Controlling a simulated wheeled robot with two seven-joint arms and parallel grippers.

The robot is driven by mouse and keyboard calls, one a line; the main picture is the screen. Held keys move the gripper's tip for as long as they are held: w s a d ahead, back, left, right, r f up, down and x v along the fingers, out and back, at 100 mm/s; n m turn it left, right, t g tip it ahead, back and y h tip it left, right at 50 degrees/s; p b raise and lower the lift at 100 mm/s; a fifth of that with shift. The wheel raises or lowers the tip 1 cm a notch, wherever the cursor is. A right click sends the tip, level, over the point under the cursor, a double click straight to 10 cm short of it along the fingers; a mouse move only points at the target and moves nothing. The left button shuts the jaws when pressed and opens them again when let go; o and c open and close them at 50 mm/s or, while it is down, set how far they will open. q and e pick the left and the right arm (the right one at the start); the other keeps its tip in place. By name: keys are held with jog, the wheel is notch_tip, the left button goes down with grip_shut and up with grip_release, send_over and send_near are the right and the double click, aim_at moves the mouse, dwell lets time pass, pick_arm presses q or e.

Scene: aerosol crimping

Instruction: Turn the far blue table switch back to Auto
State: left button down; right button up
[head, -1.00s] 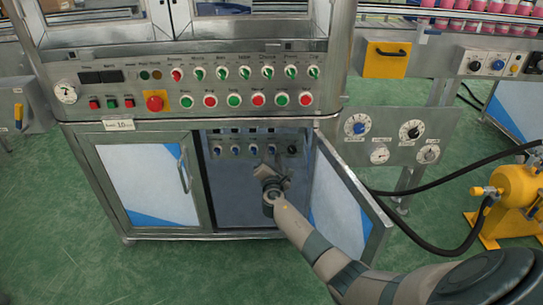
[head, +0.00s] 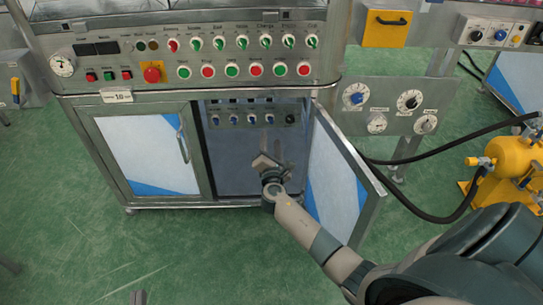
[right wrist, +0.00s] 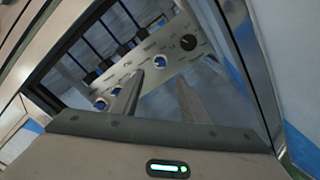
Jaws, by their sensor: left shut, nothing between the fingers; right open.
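A row of blue switches sits on a grey panel (head: 243,125) inside the open cabinet. The rightmost blue switch (head: 269,118) is beside a black knob (head: 290,118); the labels are too small to read. Blue switches also show in the right wrist view, one (right wrist: 160,62) near the black knob (right wrist: 188,42). My right gripper (head: 264,162) is open and empty below the switches, apart from them. Its fingers (right wrist: 160,95) point at the panel and partly hide it. My left gripper (head: 137,298) barely shows at the bottom edge, shut and empty.
The open cabinet door (head: 345,180) stands just right of my right arm. The cabinet's left door (head: 150,155) is shut. A button panel (head: 200,60) is above. A yellow pump (head: 510,165) with black hoses stands at right. Green floor is clear at left.

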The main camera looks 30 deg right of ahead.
pick_arm(q)
jog(key=f, duration=0.1)
jog(key=f+g, duration=0.2)
jog(key=shift+w+a+f+y+p, duration=0.15)
jog(key=shift+a+f+y+p, duration=0.15)
jog(key=shift+y+p, duration=0.1)
pick_arm(e)
jog(key=v, duration=0.7)
jog(key=shift+s+a, duration=0.2)
jog(key=shift+s, duration=0.1)
